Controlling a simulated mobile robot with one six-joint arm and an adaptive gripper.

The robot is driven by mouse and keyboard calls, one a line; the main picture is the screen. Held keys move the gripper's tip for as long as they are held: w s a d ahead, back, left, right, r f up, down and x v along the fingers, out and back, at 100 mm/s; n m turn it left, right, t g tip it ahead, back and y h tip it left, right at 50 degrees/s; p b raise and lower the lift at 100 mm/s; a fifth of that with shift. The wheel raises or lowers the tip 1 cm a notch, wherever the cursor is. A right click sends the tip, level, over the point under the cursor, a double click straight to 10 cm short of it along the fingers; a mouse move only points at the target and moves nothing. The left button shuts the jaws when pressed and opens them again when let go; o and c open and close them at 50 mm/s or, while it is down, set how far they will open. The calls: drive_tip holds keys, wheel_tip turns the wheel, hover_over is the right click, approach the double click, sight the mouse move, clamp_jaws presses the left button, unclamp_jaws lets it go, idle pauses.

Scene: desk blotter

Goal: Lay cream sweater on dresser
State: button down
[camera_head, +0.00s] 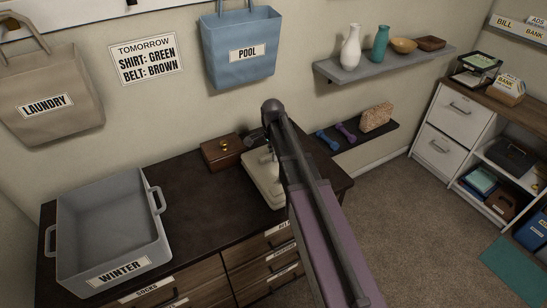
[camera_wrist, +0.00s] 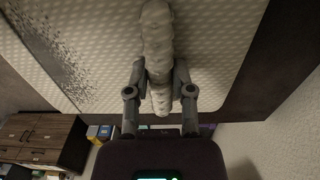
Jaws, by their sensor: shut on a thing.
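The cream sweater (camera_head: 262,180) shows in the head view as a pale folded bundle at the right part of the dark dresser top (camera_head: 195,200), partly hidden behind my arm. In the wrist view my gripper (camera_wrist: 160,78) is shut on a bumpy pale ridge of the cream sweater (camera_wrist: 157,30), with one finger on each side. A broad pale dotted surface with a grey speckled patch lies behind the ridge; I cannot tell whether it is part of the sweater. My arm hides most of the gripper in the head view, and any gap under the sweater cannot be told.
A grey bin labelled WINTER (camera_head: 62,225) stands on the dresser's left. A small wooden box (camera_head: 222,151) sits behind, near the sweater. Bare dresser top lies between bin and sweater. Laundry (camera_head: 40,85) and pool (camera_head: 240,70) bags hang on the wall.

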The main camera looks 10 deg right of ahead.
idle(0.3)
drive_tip(key=shift+c, duration=2.4)
unclamp_jaws()
drive_tip(key=shift+r, duration=0.15)
wheel_tip(320, 180, up, 12)
drive_tip(key=p, duration=1.2)
drive_tip(key=shift+f, duration=0.2)
drive_tip(key=s+d+n, duration=0.1)
drive_tip(key=s+n, duration=1.3)
drive_tip(key=s, duration=0.5)
drive_tip(key=shift+s+d, duration=0.3)
drive_tip(key=shift+s, duration=0.05)
